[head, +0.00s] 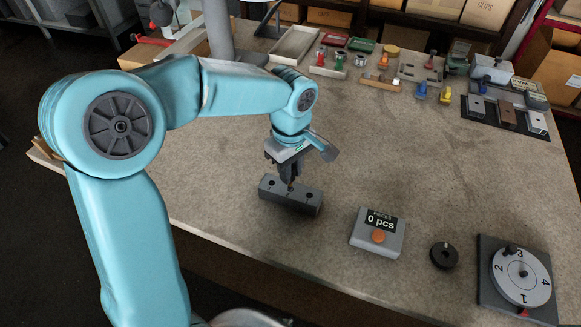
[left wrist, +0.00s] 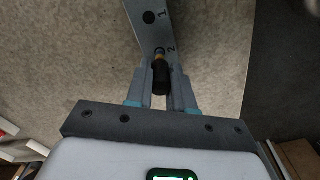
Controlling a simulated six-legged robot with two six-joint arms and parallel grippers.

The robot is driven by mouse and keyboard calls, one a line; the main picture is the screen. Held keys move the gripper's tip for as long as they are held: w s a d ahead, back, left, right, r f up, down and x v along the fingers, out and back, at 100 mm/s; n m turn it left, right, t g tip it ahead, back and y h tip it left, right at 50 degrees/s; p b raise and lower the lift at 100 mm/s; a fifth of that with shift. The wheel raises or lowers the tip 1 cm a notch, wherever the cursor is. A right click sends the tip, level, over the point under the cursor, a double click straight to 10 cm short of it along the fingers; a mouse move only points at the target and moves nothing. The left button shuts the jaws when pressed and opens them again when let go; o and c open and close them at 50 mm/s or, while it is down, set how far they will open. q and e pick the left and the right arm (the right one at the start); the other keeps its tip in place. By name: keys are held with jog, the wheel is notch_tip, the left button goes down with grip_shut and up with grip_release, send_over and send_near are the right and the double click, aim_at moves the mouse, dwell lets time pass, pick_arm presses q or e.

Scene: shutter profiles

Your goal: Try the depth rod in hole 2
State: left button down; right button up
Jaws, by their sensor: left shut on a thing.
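The grey hole block (head: 304,206) lies on the table in front of my left arm, with several holes in its top. My left gripper (head: 289,180) is over the block, shut on the depth rod (left wrist: 160,73), which has a black grip and a brass-coloured part. The rod is at the number 2 and covers hole 2; its tip is hidden, and I cannot tell how deep it sits. My right gripper is not in view.
A piece counter (head: 378,232) reading "0 pcs" stands right of the block. Beyond it are a black round knob (head: 444,255) and a numbered dial (head: 521,275). Trays, stamps and small tools line the table's back. The table around the block is clear.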

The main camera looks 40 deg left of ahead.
pick_arm(q)
jog(key=shift+f+b, duration=0.3)
jog(key=shift+f, duration=0.15)
jog(key=shift+r, duration=0.15)
dwell(0.6)
jog(key=shift+r+p, duration=2.3)
jog(key=shift+r, duration=0.6)
jog(key=shift+s, duration=0.1)
